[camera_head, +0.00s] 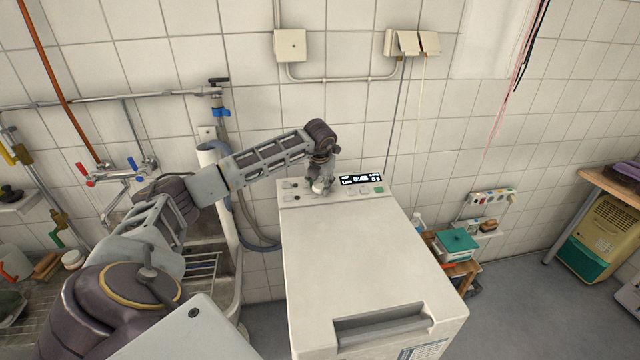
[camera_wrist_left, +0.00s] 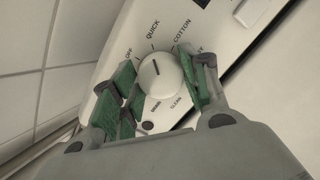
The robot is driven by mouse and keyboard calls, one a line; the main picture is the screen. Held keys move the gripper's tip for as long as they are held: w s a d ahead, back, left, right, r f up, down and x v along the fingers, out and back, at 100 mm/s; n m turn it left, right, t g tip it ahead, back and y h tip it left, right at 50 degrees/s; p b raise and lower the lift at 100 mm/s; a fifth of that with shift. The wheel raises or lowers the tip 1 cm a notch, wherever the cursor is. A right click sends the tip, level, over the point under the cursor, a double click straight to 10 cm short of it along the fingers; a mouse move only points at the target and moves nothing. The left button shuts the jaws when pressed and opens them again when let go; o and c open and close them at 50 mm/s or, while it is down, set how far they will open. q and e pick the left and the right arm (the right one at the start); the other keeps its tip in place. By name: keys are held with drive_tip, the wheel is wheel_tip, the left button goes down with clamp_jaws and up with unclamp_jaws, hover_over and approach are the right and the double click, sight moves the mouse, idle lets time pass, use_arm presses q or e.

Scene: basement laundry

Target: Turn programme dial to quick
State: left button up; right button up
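The white round programme dial (camera_wrist_left: 158,77) sits on the machine's light control panel in the left wrist view. Its dark pointer line points up, roughly at the QUICK label (camera_wrist_left: 152,30). OFF lies to its left and COTTON to its right. My left gripper (camera_wrist_left: 154,70) has its green-padded fingers on either side of the dial, with a small gap seeming to show at the left finger. In the head view the left gripper (camera_head: 321,182) is at the back left of the washing machine (camera_head: 365,265) and mostly hides the dial. My right gripper is not in view.
A lit display (camera_head: 361,180) and small buttons are right of the gripper on the panel. A sink (camera_head: 215,262) with taps and pipes is left of the machine. A shelf with a green box (camera_head: 456,244) stands to the right. The machine's top is clear.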

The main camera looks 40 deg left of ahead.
use_arm(q)
drive_tip(key=o, duration=0.4)
drive_tip(key=v, duration=1.2)
drive_tip(key=shift+d, duration=0.1)
idle(0.7)
